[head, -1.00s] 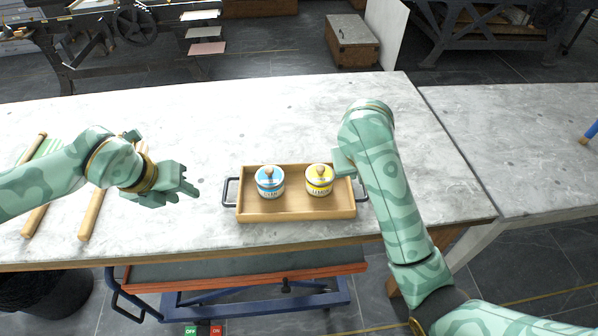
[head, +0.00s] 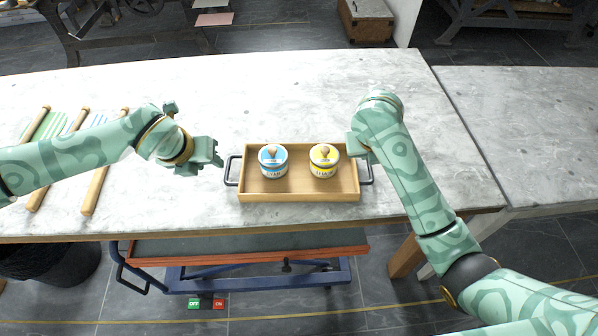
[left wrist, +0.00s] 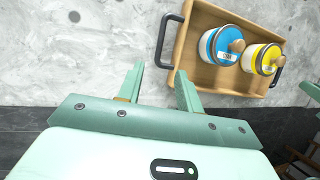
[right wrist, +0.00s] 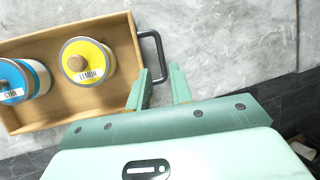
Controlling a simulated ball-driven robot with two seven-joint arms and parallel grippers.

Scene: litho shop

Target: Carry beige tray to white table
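The beige wooden tray (head: 300,197) lies flat on a pale marble-topped table (head: 290,90), with a black handle at each end. It holds a blue-lidded jar (head: 272,162) labelled CYAN and a yellow-lidded jar (head: 323,161) labelled LEMON. My left gripper (left wrist: 159,68) is open and empty, just left of the tray's left handle (left wrist: 166,40). My right gripper (right wrist: 160,68) is open by the right handle (right wrist: 159,50). In each wrist view the handle's end shows between the fingertips; I cannot tell whether it lies between the fingers in depth. The head view partly hides my right gripper behind its arm.
Several wooden rollers (head: 104,165) lie at the table's left. Another pale-topped table (head: 540,120) stands at the right across a narrow gap. A blue cart (head: 255,276) is below the front edge, with a dark bin (head: 60,262) to its left. The table's back is clear.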

